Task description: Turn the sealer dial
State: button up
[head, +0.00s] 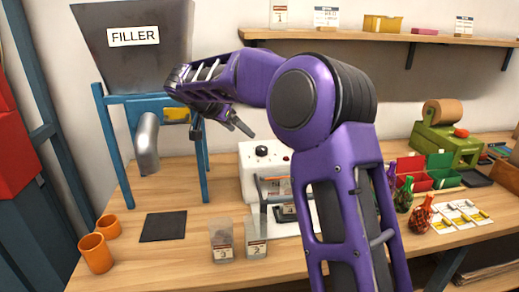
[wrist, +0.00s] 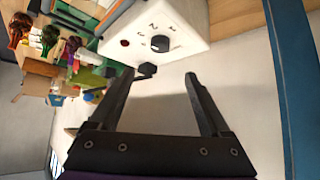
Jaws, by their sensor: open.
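The sealer (head: 252,176) is a white box standing at the back of the table, right of the filler. Its black dial (head: 262,151) is on the upper part of the box. In the wrist view the sealer (wrist: 192,22) is at the top, and the round black dial (wrist: 160,44) has printed marks around it. My gripper (head: 218,128) is open and empty, left of and above the sealer. In the wrist view my gripper (wrist: 157,76) has its fingers spread below the dial, not touching it. My arm hides part of the sealer's right side.
The filler (head: 135,55) with its grey spout stands on a blue frame at left. Orange cups (head: 95,252), a black pad (head: 163,226) and clear bags (head: 222,240) are in front. A shelf (head: 400,37) runs above at right. Red and green bins (head: 412,174) stand at right.

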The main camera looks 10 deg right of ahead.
aim_at(261, 148)
jog(key=x, duration=1.3)
jog(key=shift+w+d+f+b, duration=0.1)
jog(key=shift+d+f+b, duration=0.15)
jog(key=shift+f+b, duration=0.1)
jog(key=shift+c, duration=0.2)
grip_shut()
